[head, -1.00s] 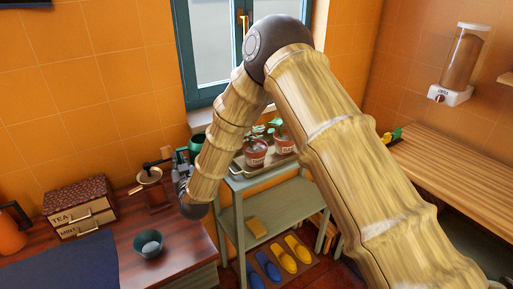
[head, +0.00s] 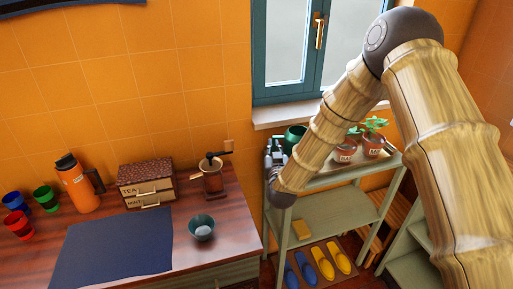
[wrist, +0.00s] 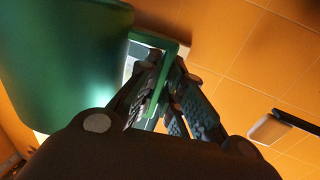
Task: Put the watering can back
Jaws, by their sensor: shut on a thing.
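The green watering can (head: 294,138) is at the left end of the plant shelf, in front of the window sill. Its lower part is hidden by my gripper and arm, so I cannot tell whether it touches the shelf. In the wrist view its large green body (wrist: 60,65) fills the upper left, with the squared handle (wrist: 172,52) beside it. My gripper (head: 272,153) is shut on the handle; its dark ridged fingers (wrist: 168,95) close around it in the wrist view.
The green-grey shelf (head: 325,212) has two potted plants (head: 372,145) on its top right. Sandals (head: 322,263) lie below. A coffee grinder (head: 212,178), tea box (head: 147,187) and bowl (head: 201,227) stand on the counter at left. A window sill (head: 285,115) is behind.

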